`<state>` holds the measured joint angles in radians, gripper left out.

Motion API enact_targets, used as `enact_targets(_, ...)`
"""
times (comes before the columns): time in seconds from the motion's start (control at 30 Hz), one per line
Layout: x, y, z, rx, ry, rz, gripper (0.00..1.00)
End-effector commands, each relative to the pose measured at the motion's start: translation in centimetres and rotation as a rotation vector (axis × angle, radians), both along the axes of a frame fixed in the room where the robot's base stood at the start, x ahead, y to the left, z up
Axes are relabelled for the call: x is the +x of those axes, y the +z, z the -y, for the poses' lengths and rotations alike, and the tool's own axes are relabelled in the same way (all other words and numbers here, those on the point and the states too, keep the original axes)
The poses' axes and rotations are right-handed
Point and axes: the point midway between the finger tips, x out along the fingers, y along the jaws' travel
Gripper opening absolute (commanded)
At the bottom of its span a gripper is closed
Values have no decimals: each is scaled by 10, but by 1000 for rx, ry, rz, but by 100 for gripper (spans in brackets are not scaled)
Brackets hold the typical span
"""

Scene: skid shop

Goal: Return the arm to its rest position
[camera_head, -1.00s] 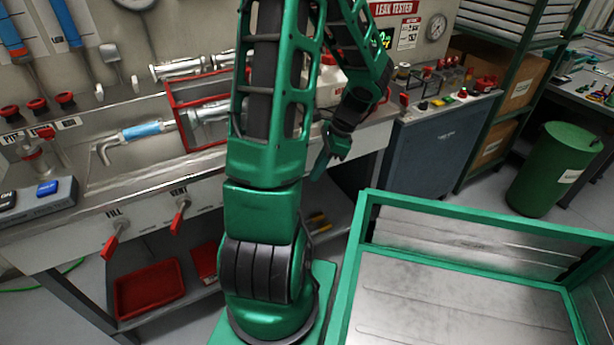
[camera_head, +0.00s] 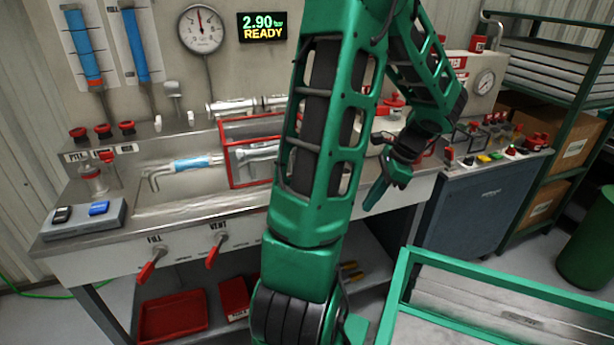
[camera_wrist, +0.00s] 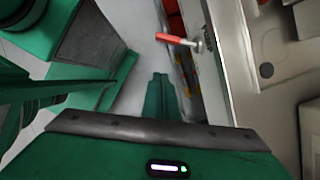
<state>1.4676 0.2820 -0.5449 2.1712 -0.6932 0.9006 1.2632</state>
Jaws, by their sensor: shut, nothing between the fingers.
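My green arm rises from its base in the middle of the head view. My gripper (camera_head: 376,192) hangs in front of the bench at the right of the arm's upper links, pointing down and to the left. Its fingers are together with nothing between them. In the wrist view my gripper (camera_wrist: 158,80) points away over the grey floor, beside the bench front. A red-handled valve lever (camera_wrist: 180,40) on the bench front lies a little beyond the fingertips, to the right and apart from them.
The steel bench (camera_head: 190,205) carries a red-framed cage (camera_head: 228,150), a blue-sleeved pipe (camera_head: 185,163) and a switch box (camera_head: 85,220). FILL (camera_head: 150,265) and VENT (camera_head: 214,250) levers stick out in front. A green-framed cart (camera_head: 470,262) stands close at lower right. A gauge display reads 2.90, READY.

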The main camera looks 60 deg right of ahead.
Motion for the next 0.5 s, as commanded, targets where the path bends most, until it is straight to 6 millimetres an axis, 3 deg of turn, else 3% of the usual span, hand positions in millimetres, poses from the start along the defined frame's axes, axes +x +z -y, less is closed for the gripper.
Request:
enact_targets(0.27, 4, 1, -1, -4, 14, -1, 0)
enact_targets(0.37, 19, 6, -5, -19, 80, -3, 0)
enact_targets(0.5, 61, 17, -23, -62, 276, -10, 0)
